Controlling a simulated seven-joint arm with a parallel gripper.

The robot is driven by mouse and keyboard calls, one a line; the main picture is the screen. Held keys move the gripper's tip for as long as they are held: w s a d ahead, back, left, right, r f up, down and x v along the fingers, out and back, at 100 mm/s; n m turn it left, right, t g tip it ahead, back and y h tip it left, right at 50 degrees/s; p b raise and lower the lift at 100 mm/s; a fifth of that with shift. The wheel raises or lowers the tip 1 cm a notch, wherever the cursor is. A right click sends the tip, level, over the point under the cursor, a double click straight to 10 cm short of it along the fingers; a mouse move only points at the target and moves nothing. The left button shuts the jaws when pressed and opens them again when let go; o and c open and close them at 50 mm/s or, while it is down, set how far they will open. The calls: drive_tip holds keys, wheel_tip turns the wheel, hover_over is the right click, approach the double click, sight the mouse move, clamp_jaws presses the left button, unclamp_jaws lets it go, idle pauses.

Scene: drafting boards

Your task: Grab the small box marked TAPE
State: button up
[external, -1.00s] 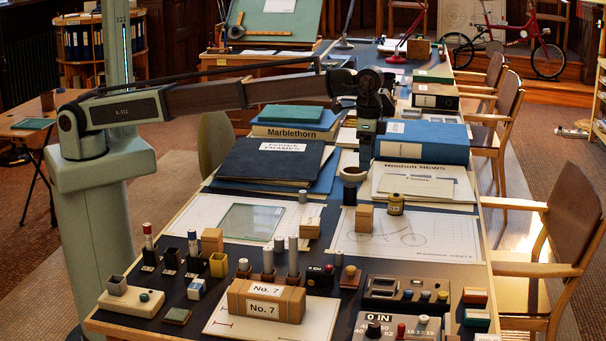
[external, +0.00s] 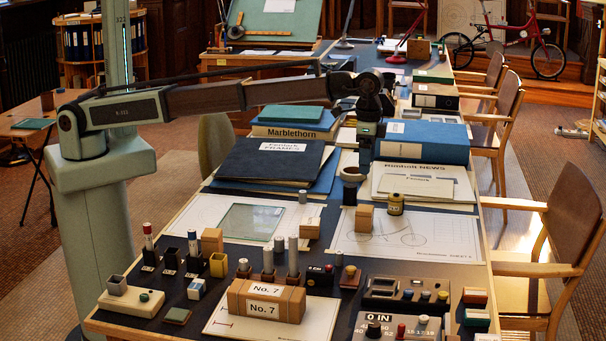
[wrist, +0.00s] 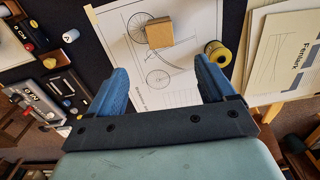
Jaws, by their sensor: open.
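In the wrist view the brown box (wrist: 173,33) lies beyond the two blue fingertips, near the top centre. My gripper shows there too (wrist: 161,65), with its fingers wide apart and nothing between them but drawing paper below. Other small brown boxes stand nearby, one at the middle (external: 310,229) and one at the left (external: 212,240). I cannot read the word TAPE on any of them.
Blue books (external: 425,142) and dark folders (external: 270,160) lie behind. The No. 7 box (external: 265,301) and several desk pieces fill the front.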

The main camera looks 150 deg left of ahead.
hover_over(364, 218)
drive_tip(key=s+a, duration=0.1)
wheel_tip(364, 218, down, 4)
wheel_tip(364, 218, down, 8)
drive_tip(key=shift+s+f, duration=0.15)
drive_tip(key=shift+f, duration=0.1)
drive_tip(key=shift+s+a+f, duration=0.15)
drive_tip(key=shift+a+f, duration=0.05)
drive_tip(key=shift+f, duration=1.1)
drive_tip(key=shift+s+a+f, duration=0.1)
drive_tip(key=shift+a+f, duration=0.05)
drive_tip(key=shift+f, duration=1.15)
drive_tip(key=shift+c, duration=0.5)
